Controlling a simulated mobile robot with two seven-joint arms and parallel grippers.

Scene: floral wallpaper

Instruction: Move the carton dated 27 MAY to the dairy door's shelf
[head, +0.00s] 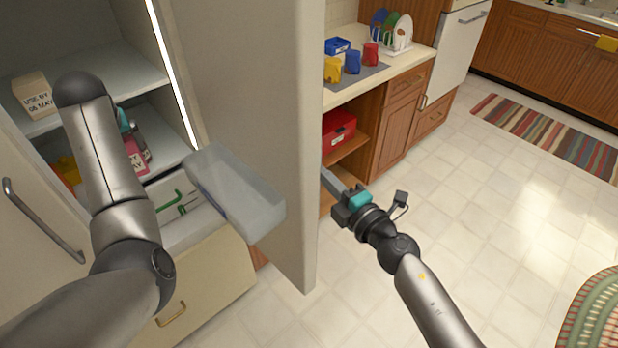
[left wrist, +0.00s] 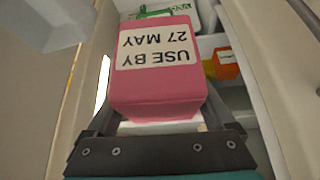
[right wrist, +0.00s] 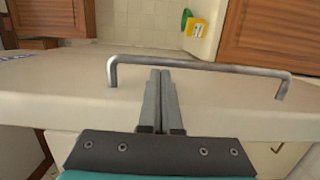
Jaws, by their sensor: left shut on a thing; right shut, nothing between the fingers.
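The pink carton (left wrist: 155,75) has a white label reading "USE BY 27 MAY", upside down in the left wrist view. My left gripper (left wrist: 158,112) is shut on it. In the head view this carton (head: 137,152) shows inside the open fridge, partly hidden by my left arm. The translucent door shelf (head: 235,195) is on the inner face of the open fridge door (head: 265,90), right of the carton and apart from it. My right gripper (head: 333,185) is shut and empty at the door's outer side; a metal bar handle (right wrist: 200,66) crosses behind its fingers in the right wrist view.
A white carton (head: 35,95) labelled "USE BY 08 MAY" stands on an upper fridge shelf. A yellow-orange item (head: 67,168) is lower left.

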